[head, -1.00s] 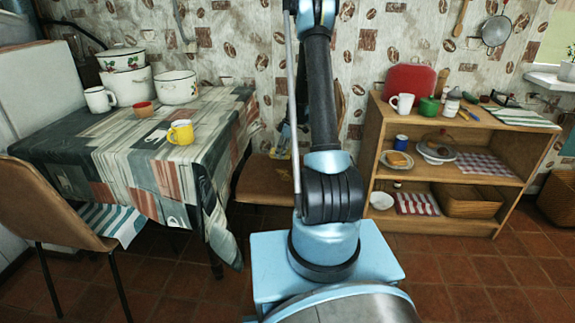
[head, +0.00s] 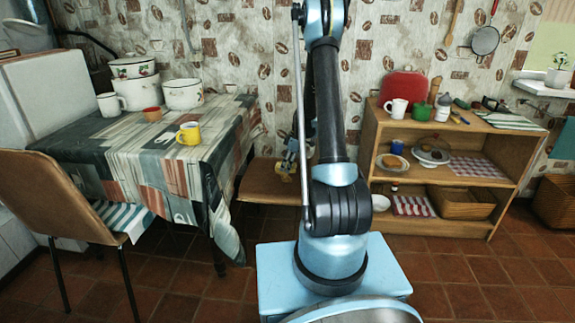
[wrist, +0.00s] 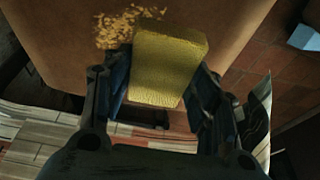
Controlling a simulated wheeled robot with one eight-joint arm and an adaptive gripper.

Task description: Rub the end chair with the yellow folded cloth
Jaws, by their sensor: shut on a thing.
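The yellow folded cloth (wrist: 168,68) is a thick block between the two fingers of my gripper (wrist: 158,100) in the wrist view. My gripper is shut on it. Beneath is the brown seat of the end chair (wrist: 240,20), with a patch of yellow crumbs (wrist: 125,26) beside the cloth's upper left. In the head view, the end chair's seat (head: 262,184) is at the table's right end, partly behind my arm. My gripper (head: 287,170) is small there, low over the seat. I cannot tell whether the cloth touches the seat.
The table (head: 125,145) bears pots, a white mug and a yellow mug (head: 189,133); its cloth hangs close to the chair. Another chair (head: 75,200) with a striped cloth stands at left. A loaded wooden shelf (head: 450,185) stands right. Tiled floor shows in front.

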